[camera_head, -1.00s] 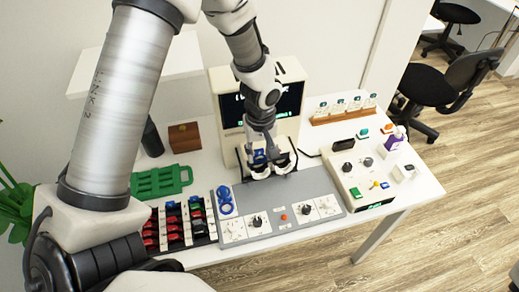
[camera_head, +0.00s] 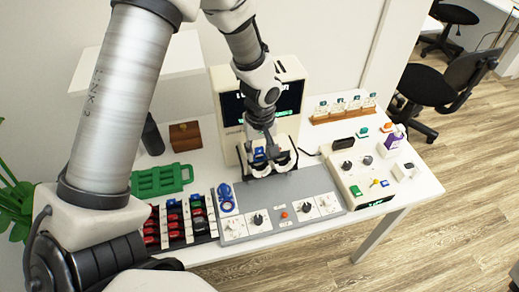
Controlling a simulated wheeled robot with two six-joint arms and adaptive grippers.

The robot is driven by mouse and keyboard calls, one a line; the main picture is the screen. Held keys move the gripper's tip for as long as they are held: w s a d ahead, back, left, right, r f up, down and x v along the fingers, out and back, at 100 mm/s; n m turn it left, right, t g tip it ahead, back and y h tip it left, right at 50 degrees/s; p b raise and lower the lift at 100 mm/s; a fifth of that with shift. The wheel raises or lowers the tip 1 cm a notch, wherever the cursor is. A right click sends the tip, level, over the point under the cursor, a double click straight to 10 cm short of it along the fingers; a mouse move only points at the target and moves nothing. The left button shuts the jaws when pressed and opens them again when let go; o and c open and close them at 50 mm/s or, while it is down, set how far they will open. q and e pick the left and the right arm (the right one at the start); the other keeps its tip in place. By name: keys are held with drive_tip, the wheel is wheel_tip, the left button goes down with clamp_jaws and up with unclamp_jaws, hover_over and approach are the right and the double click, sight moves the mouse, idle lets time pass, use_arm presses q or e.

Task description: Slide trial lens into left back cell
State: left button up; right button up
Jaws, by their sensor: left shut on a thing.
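My left gripper (camera_head: 265,151) points down over the trial frame (camera_head: 284,160), a dark, two-celled holder at the back of the grey panel, in front of the screen unit. The gripper is shut on a small trial lens with a blue tab (camera_head: 259,154). The lens is at the left side of the trial frame, at or just above its left cell. The fingers and the small size hide whether it sits in a slot and which one. My right gripper is not in view.
A lens tray (camera_head: 180,222) with red, blue and green tabs and a green rack (camera_head: 158,181) stand at the left. The screen unit (camera_head: 289,127) stands close behind the gripper. A control box (camera_head: 362,178) is at the right. Blue rings (camera_head: 226,198) lie on the grey panel.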

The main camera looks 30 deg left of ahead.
sight(260, 158)
use_arm(q)
drive_tip(key=shift+s+d+r, duration=0.1)
idle(0.3)
drive_tip(key=shift+f+b, duration=1.25)
drive_tip(key=shift+f, duration=0.35)
drive_tip(key=o, duration=0.8)
wheel_tip(260, 158, up, 12)
